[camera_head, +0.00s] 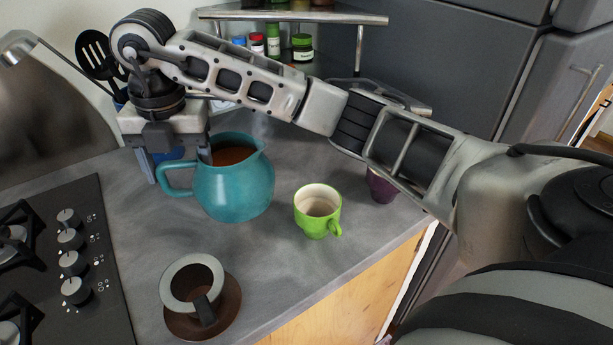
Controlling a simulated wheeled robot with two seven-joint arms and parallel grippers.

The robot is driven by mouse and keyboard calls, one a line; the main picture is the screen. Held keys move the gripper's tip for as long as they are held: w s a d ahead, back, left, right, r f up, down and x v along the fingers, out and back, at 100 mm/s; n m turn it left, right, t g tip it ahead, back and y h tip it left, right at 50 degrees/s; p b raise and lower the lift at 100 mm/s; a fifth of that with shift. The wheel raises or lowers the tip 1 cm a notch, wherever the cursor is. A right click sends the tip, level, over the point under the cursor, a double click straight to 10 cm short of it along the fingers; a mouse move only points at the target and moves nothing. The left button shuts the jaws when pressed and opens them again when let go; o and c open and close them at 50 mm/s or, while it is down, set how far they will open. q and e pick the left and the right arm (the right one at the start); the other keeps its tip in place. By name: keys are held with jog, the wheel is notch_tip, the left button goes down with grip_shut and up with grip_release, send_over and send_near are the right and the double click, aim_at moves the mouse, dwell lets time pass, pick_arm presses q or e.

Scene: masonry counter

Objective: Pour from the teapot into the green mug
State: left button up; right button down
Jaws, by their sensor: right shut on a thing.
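The teal teapot (236,192) stands upright on the grey counter, with brown liquid showing inside its open top. Its handle is on the left and its spout points right. My right gripper (176,172) comes down from above at the handle side and is shut on the teapot; the exact contact is partly hidden by the fingers. The green mug (316,214) stands upright to the right of the teapot, apart from it, with its handle toward the front right. Its pale inside shows; I cannot tell if it holds liquid. My left gripper is out of view.
A grey cup (176,285) sits on a brown saucer (228,308) at the front. A dark purple cup (381,188) is partly behind my right arm. The stove (97,250) is at left. A jar shelf (290,15) stands behind. The counter edge lies right of the mug.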

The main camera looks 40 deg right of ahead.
aim_at(193, 184)
jog(key=shift+w+f, duration=0.2)
jog(key=shift+f, duration=0.15)
jog(key=shift+s+f, duration=0.2)
jog(key=shift+f, duration=0.4)
jog(key=shift+w+f, duration=0.1)
jog(key=shift+f, duration=2.35)
jog(key=shift+s+d+r+t+y, duration=0.15)
jog(key=shift+d+r+t+y, duration=0.15)
jog(key=shift+r, duration=0.2)
jog(key=shift+s+d+r+t+y, duration=0.1)
jog(key=shift+s+r+t+y, duration=0.05)
jog(key=shift+r+y, duration=0.25)
jog(key=shift+s+d+r+t+y, duration=0.2)
jog(key=shift+r+t+y, duration=0.1)
jog(key=shift+r, duration=0.25)
jog(key=shift+s+d+r+t+y+b, duration=0.4)
jog(key=shift+d+t+y, duration=0.15)
jog(key=shift+d+y, duration=0.15)
notch_tip(193, 184, up, 2)
jog(key=shift+s+d+r+y+p, duration=0.1)
jog(key=shift+d+y+p, duration=0.05)
jog(key=shift+y+p, duration=0.2)
jog(key=shift+s, duration=0.1)
jog(key=shift+s+d+r+t+y, duration=0.15)
jog(key=shift+d+r+t+y, duration=0.05)
jog(key=shift+r, duration=0.6)
jog(key=shift+s+d+r+t+y, duration=0.1)
jog(key=shift+d+r+t+y, duration=0.1)
jog(key=shift+r, duration=0.55)
